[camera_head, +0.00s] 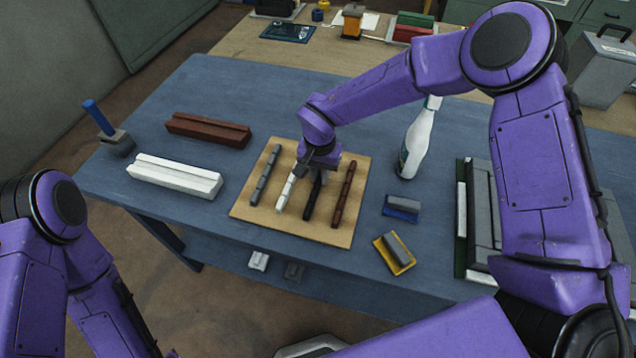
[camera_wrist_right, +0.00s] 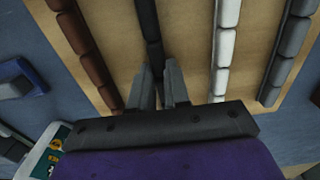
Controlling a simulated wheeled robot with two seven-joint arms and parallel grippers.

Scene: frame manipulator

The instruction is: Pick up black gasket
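The black gasket (camera_head: 314,197) is a thin segmented strip lying on a tan board (camera_head: 262,222), between a white strip and a brown strip. In the right wrist view the black gasket (camera_wrist_right: 149,30) runs up from between my fingertips. My right gripper (camera_head: 312,176) is over the board at the black gasket's far part and hides some of it. In the wrist view its two fingers (camera_wrist_right: 159,80) stand apart, one at each side of the strip's near end. Whether they touch it I cannot tell. My left arm shows at the lower left, but its gripper is out of view.
White (camera_head: 286,190), brown (camera_head: 343,195) and grey (camera_head: 265,175) strips lie beside the black one. White (camera_head: 174,178) and brown (camera_head: 208,130) profiles lie left.

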